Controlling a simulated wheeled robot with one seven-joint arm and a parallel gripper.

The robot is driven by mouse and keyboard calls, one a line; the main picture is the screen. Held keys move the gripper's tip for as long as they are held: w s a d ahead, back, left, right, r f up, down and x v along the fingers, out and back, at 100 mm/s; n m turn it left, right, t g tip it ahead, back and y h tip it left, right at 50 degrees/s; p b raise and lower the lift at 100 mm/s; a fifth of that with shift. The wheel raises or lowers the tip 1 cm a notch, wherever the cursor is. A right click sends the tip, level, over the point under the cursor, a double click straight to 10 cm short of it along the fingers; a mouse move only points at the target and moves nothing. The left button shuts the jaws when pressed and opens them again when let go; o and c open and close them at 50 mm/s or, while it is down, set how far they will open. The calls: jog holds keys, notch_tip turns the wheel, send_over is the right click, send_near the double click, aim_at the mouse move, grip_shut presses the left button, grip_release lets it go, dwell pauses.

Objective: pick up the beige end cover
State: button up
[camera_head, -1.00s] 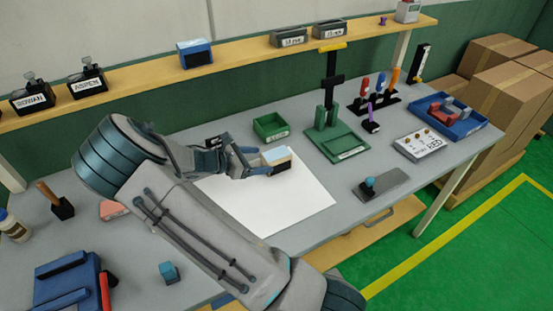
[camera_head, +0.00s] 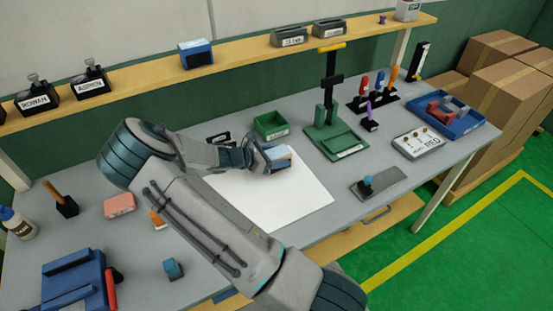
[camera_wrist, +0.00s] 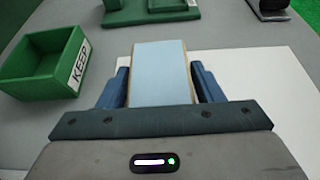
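My gripper (camera_head: 268,158) is over the white sheet, its fingers on both sides of a block (camera_head: 278,153) with a pale blue top, thin tan edges and a dark underside. In the wrist view the block (camera_wrist: 161,75) sits between the two blue fingers and looks gripped, though the contact is partly hidden by the palm. The block appears above the sheet, but its exact height cannot be told. I cannot pick out a separate beige end cover; an orange-tan piece (camera_head: 157,219) lies on the table at the left, partly behind my arm.
A green KEEP tray (camera_head: 270,125) stands just behind the gripper, with a green stand (camera_head: 334,142) to its right. A grey plate with a blue knob (camera_head: 378,185) lies at the right. A pink block (camera_head: 119,205) and a small teal block (camera_head: 173,268) are at the left.

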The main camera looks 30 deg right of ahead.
jog(key=c, duration=0.6)
jog(key=shift+r, duration=0.1)
